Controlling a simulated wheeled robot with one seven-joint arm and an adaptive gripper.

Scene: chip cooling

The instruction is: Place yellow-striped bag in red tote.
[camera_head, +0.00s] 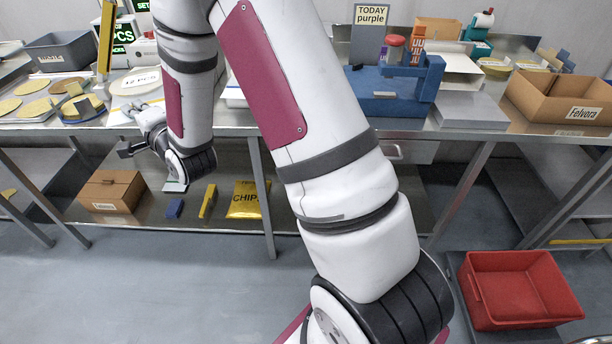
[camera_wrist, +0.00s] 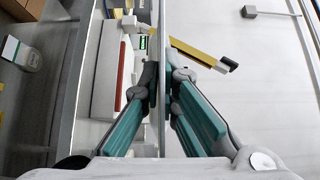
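A yellow bag (camera_head: 247,205) marked "CHIPS" lies on the lower shelf under the bench; its stripes are too small to make out.
A cardboard box (camera_head: 111,191), a blue block (camera_head: 174,209) and a yellow bar (camera_head: 208,201) lie left of the bag on the lower shelf. A bench leg (camera_head: 262,196) stands just right of the bag. Clear floor lies in front. My arm crosses the middle of the view.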

